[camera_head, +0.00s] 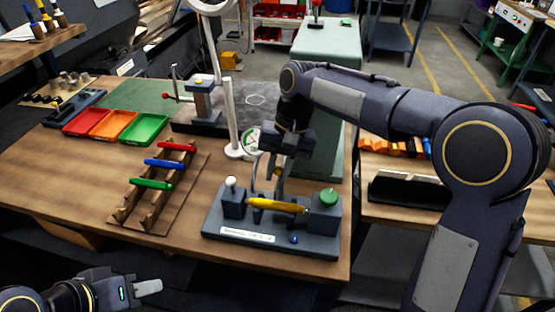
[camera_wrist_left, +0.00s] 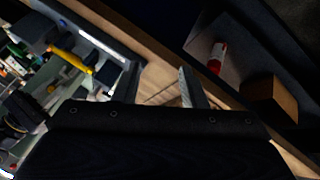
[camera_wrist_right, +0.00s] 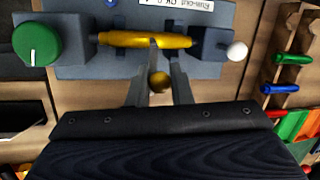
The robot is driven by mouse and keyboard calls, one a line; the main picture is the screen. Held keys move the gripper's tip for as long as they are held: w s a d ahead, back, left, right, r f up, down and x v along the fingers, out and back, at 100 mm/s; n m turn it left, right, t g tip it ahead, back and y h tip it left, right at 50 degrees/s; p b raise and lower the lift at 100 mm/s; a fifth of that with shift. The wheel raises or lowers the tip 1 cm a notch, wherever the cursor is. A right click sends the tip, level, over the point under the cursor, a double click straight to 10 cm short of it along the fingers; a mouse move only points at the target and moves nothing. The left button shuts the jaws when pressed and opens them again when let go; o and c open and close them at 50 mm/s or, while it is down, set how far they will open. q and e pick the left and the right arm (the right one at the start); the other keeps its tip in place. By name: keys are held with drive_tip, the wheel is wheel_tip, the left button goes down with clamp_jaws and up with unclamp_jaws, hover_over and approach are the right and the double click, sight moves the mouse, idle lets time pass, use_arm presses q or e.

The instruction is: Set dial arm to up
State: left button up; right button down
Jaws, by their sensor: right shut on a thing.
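The run-out check fixture (camera_head: 285,241) is a blue-grey block base near the table's front edge, with a yellow bar (camera_head: 276,205) lying across it. A round dial gauge (camera_head: 251,140) with a white face stands behind the bar, partly beside my right gripper. My right gripper (camera_head: 282,171) is over the fixture, pointing down. In the right wrist view, its fingers are shut on a brass knob (camera_wrist_right: 158,82), just in front of the yellow bar. The arm's full shape and angle are mostly hidden. My left gripper (camera_wrist_left: 160,78) is open and empty, off the table's front edge.
A green knob (camera_head: 328,196) and a white ball knob (camera_head: 230,182) flank the bar. A wooden rack (camera_head: 150,200) with red, blue and green handles stands left. Red, orange and green trays (camera_head: 144,129) lie behind it. A white post (camera_head: 231,120) stands close behind the fixture.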

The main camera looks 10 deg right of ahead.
drive_tip(key=w+r+g+p, duration=0.1)
drive_tip(key=p, duration=0.2)
drive_tip(key=shift+d+g+y+p, duration=0.15)
drive_tip(key=shift+g+y+p, duration=0.15)
drive_tip(key=shift+g+p, duration=0.1)
drive_tip(key=shift+w+f, duration=0.1)
drive_tip(key=shift+f, duration=0.05)
use_arm(q)
wheel_tip(320, 180, up, 6)
drive_tip(key=shift+f, duration=0.1)
use_arm(e)
drive_tip(key=shift+f, duration=0.1)
use_arm(q)
drive_tip(key=shift+c, duration=0.5)
